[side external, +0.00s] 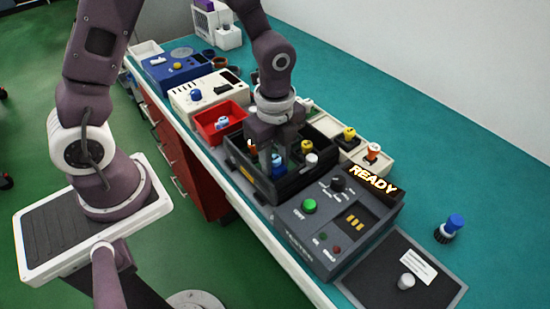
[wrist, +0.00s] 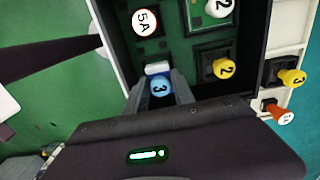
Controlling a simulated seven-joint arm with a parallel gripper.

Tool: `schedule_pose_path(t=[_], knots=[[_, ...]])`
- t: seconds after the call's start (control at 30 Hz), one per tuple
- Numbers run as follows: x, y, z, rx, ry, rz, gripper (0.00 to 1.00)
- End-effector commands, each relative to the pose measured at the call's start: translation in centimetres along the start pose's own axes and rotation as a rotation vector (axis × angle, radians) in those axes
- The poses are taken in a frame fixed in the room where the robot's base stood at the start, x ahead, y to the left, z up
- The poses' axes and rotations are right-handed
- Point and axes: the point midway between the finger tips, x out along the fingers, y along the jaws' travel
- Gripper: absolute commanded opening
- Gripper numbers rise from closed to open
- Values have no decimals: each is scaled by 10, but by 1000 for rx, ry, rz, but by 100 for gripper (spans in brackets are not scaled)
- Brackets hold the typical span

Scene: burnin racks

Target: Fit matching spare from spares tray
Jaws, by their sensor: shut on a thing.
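My gripper (side external: 267,160) reaches down into the open black rack box (side external: 238,160). In the wrist view my gripper (wrist: 160,92) is shut on a blue-capped plug marked 3 (wrist: 160,85), which also shows between the fingers in the side view (side external: 278,166). Whether it is seated in a socket is hidden. The box's green board also carries a yellow plug marked 2 (wrist: 223,68), a white one marked 2 (wrist: 218,8) and a white, red-ringed one marked 5A (wrist: 146,21). The cream spares tray (side external: 385,168) beside the box holds a yellow plug marked 3 (wrist: 292,78) and an orange plug (wrist: 280,114).
The grey tester (side external: 325,240) in front of the box has a lit READY display (side external: 373,184). A red bin (side external: 208,130) holds a blue-and-white plug. A blue-capped plug (side external: 453,226) stands on the teal bench, right of the tester.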

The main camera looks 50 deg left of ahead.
Motion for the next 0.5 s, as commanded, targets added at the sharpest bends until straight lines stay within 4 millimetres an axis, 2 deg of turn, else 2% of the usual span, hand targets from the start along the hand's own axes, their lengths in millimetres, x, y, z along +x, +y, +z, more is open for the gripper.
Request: schedule_pose_path(t=[0.5], knots=[[6,0,0,-1,1,0,0]])
